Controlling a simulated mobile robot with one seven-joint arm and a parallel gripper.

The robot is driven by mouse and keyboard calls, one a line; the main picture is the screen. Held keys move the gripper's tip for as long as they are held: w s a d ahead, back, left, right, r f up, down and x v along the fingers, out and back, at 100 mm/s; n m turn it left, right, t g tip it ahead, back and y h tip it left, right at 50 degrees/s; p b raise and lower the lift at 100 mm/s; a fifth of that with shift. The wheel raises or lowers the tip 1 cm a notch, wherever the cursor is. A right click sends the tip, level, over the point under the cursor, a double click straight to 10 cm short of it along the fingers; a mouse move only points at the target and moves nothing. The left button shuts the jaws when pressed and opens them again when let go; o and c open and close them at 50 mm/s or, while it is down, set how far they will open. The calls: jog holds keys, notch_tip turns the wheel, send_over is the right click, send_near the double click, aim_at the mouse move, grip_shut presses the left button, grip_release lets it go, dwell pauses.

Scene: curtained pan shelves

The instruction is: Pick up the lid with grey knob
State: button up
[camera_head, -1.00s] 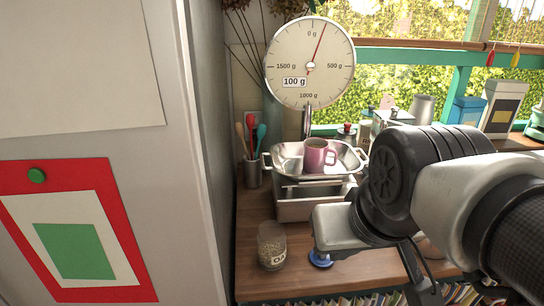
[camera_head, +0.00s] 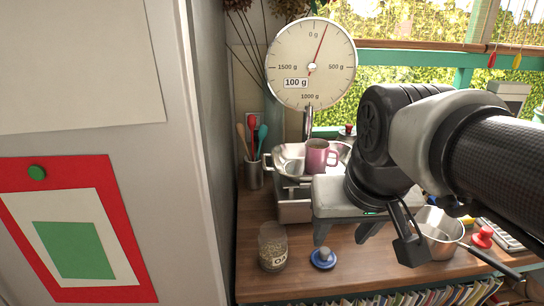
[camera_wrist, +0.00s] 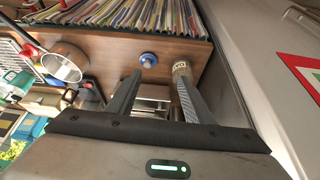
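The lid with the grey knob (camera_head: 323,258) is a small blue disc lying on the wooden counter near its front edge. It also shows in the wrist view (camera_wrist: 148,60), between and just beyond my fingertips. My gripper (camera_head: 342,238) is open and empty. It hangs above the counter, behind and a little right of the lid, apart from it. In the wrist view, my two fingers (camera_wrist: 158,76) are spread wide with nothing between them.
A saucepan (camera_head: 436,235) and a red-knobbed lid (camera_head: 483,238) are to the right. A kitchen scale (camera_head: 311,62) with a pink mug (camera_head: 318,158) stands behind. Books line the shelf below.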

jog(key=o, duration=0.7)
jog(key=w+b, duration=0.1)
jog(key=w, duration=0.2)
jog(key=w+d+f+m+g+b, duration=0.1)
jog(key=w, duration=0.2)
jog(key=w+f+g, duration=0.1)
jog(key=w, duration=0.2)
jog(key=shift+w+d+f+m+b, duration=0.2)
jog(key=shift+w+d+m+b, duration=0.1)
jog(key=shift+d+b, duration=0.1)
jog(key=shift+o, duration=0.2)
jog(key=m+g+b, duration=0.2)
jog(key=g+b, duration=0.1)
send_over(325, 250)
notch_tip(325, 250, down, 8)
jog(key=f, duration=0.4)
jog(key=f+b, duration=0.1)
jog(key=f, duration=0.6)
jog(key=shift+w+f, duration=0.25)
jog(key=shift+f, duration=0.1)
jog(key=shift+s+f+b, duration=0.2)
jog(key=shift+f+b, duration=0.2)
jog(key=shift+f, duration=2.25)
